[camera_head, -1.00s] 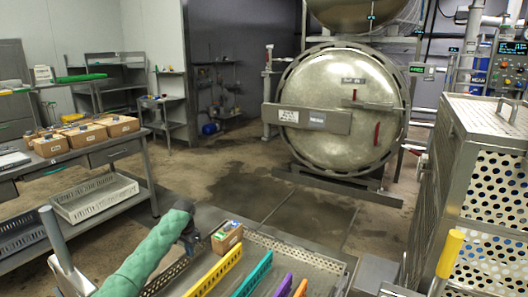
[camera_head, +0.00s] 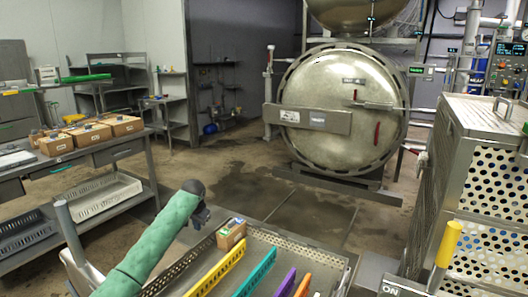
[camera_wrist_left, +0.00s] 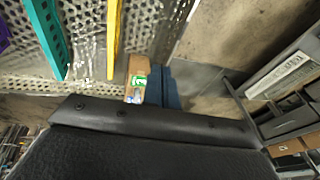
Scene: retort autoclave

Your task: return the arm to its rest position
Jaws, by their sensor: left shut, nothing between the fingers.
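My left arm, in a green sleeve, comes in from the lower left of the head view. The gripper is shut and empty, apart from the carton. The carton stands at the tray's far left corner, and it also shows in the left wrist view (camera_wrist_left: 137,80). In that view, the dark wrist body fills the lower part. My right gripper is not in view.
The perforated tray (camera_head: 318,248) holds yellow, teal, purple and orange dividers. At left, a metal table carries brown cartons (camera_head: 122,125) above a white crate (camera_head: 100,197). A perforated cage (camera_head: 490,180) stands at right. The round autoclave door (camera_head: 340,105) is shut; open floor lies before it.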

